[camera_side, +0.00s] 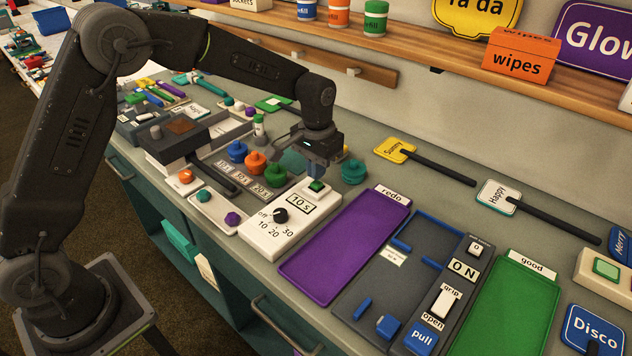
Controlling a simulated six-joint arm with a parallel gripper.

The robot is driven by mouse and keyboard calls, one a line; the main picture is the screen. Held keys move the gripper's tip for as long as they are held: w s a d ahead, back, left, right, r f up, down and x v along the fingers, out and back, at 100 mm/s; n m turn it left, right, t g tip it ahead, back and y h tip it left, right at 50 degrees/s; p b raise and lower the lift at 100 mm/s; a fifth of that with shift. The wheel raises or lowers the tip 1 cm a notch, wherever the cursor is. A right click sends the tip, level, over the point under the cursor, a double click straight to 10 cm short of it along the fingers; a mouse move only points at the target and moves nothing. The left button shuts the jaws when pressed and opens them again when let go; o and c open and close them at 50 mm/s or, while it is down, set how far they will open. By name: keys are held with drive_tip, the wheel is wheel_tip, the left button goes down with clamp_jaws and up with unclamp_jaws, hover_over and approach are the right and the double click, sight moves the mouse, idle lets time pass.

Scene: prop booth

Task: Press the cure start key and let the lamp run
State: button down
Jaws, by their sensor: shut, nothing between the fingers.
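A white timer box (262,238) stands near the middle of the bench. It has a black dial (281,215) marked off, 10, 20 and 30, and a label (301,203) reading "10 s". A green key (317,186) sits at the box's far end. My gripper (317,174) is shut and empty, pointing down just over the green key. I cannot tell whether the fingertips touch the key or whether it is pressed down. No glowing lamp is clear in this view.
A purple "redo" tray (335,250), a grey-blue fixture (390,290) and a green "good" tray (510,300) lie to the right. Signs (497,197) lie behind.

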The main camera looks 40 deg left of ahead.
sight(317, 183)
drive_tip(key=shift+f, duration=1.05)
idle(0.4)
drive_tip(key=shift+r, duration=4)
